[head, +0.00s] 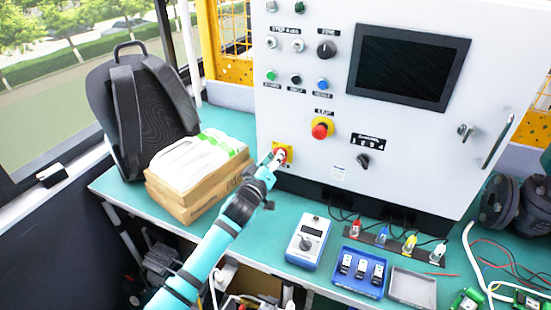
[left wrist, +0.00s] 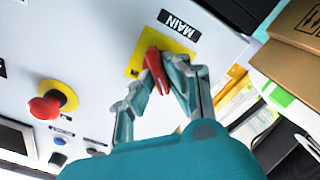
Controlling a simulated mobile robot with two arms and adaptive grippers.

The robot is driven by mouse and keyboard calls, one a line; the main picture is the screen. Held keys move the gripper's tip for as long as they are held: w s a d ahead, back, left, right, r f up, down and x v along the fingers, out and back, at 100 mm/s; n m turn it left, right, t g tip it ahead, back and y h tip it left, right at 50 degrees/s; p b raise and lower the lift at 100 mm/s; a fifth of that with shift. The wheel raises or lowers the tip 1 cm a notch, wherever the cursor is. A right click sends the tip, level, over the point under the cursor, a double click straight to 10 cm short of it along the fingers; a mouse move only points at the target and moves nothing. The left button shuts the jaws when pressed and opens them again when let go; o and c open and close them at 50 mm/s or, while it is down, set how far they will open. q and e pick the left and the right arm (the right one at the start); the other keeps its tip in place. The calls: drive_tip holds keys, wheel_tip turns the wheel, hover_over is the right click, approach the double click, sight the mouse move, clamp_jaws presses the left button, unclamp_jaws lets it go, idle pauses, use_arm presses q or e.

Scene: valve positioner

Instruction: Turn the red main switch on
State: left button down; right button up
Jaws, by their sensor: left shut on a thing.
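The red main switch (left wrist: 155,68) sits on a yellow plate marked MAIN in the left wrist view. In the head view, its yellow plate (head: 288,150) shows low on the left of the white panel, partly hidden by my gripper. My left gripper (left wrist: 172,85) is at the switch, its fingers shut on the red handle. In the head view my left gripper (head: 273,160) reaches the panel from the lower left. The handle stands tilted in the left wrist view; its on or off marking cannot be read. My right gripper is not in view.
A red emergency button (head: 322,128) sits on yellow right of the switch. A black selector (head: 363,160) is farther right. Cardboard boxes (head: 190,195) and a black backpack (head: 135,100) stand at left. A blue meter (head: 308,242) and a blue tray (head: 360,272) lie on the teal bench.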

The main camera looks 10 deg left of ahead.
use_arm(q)
drive_tip(key=shift+m, duration=0.4)
drive_tip(key=m, duration=0.5)
drive_tip(key=m+p, duration=0.1)
drive_tip(key=m, duration=1.1)
drive_tip(key=shift+s+d, duration=0.1)
drive_tip(key=shift+d, duration=0.3)
idle(0.3)
drive_tip(key=c, duration=1.4)
unclamp_jaws()
drive_tip(key=shift+o, duration=0.2)
